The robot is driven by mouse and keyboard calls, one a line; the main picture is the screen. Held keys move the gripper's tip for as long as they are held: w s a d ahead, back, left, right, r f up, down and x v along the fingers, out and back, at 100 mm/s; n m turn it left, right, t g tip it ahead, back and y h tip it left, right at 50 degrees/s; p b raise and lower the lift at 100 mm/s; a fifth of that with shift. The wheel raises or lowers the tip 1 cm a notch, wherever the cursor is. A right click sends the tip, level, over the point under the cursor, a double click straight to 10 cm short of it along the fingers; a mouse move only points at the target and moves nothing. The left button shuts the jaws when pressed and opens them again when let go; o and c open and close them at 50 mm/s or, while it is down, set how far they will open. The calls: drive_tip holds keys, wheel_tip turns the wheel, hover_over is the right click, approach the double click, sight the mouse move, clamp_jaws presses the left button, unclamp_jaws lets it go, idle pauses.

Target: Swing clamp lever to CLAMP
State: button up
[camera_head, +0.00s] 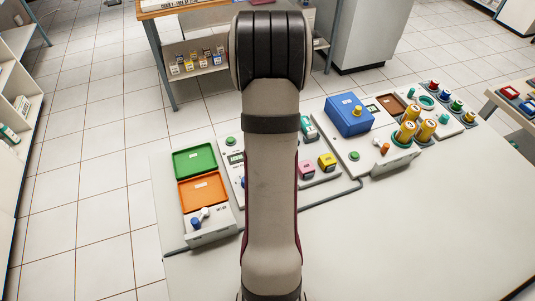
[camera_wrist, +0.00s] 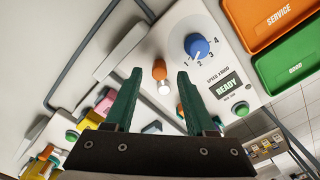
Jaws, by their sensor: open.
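A short lever with an orange grip (camera_wrist: 158,70) and a pale rounded end stands on the light grey control panel in the wrist view. No CLAMP lettering can be read beside it. My gripper (camera_wrist: 160,73) is open, with its two green fingers on either side of the lever in the picture. I see no contact, and the depth between them is unclear. In the head view my arm hides the gripper and this part of the panel. Another orange-tipped lever (camera_head: 384,148) shows on the right-hand unit there.
A blue speed knob (camera_wrist: 197,46), a READY display (camera_wrist: 227,86) and a green button (camera_wrist: 240,109) sit close by the lever. Orange (camera_head: 202,190) and green (camera_head: 195,160) trays stand left of my arm. The front right of the table (camera_head: 420,230) is clear.

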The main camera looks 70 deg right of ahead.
wheel_tip(320, 180, up, 14)
drive_tip(key=shift+r, duration=0.15)
drive_tip(key=w+a+r+n, duration=0.1)
drive_tip(key=w+a+n, duration=0.15)
drive_tip(key=a, duration=0.45)
drive_tip(key=w+a+r+n, duration=0.2)
drive_tip(key=w+a, duration=0.2)
drive_tip(key=a, duration=0.2)
drive_tip(key=s+a+n+y, duration=0.1)
drive_tip(key=s+a+n, duration=0.3)
drive_tip(key=a, duration=0.7)
drive_tip(key=s+a+f+n, duration=0.1)
drive_tip(key=s+a+n, duration=0.3)
drive_tip(key=a, duration=0.7)
drive_tip(key=shift+s+a+f+y, duration=0.15)
drive_tip(key=shift+s+a+y, duration=0.15)
drive_tip(key=shift+y, duration=0.1)
drive_tip(key=shift+d+n, duration=0.1)
drive_tip(key=shift+n, duration=0.15)
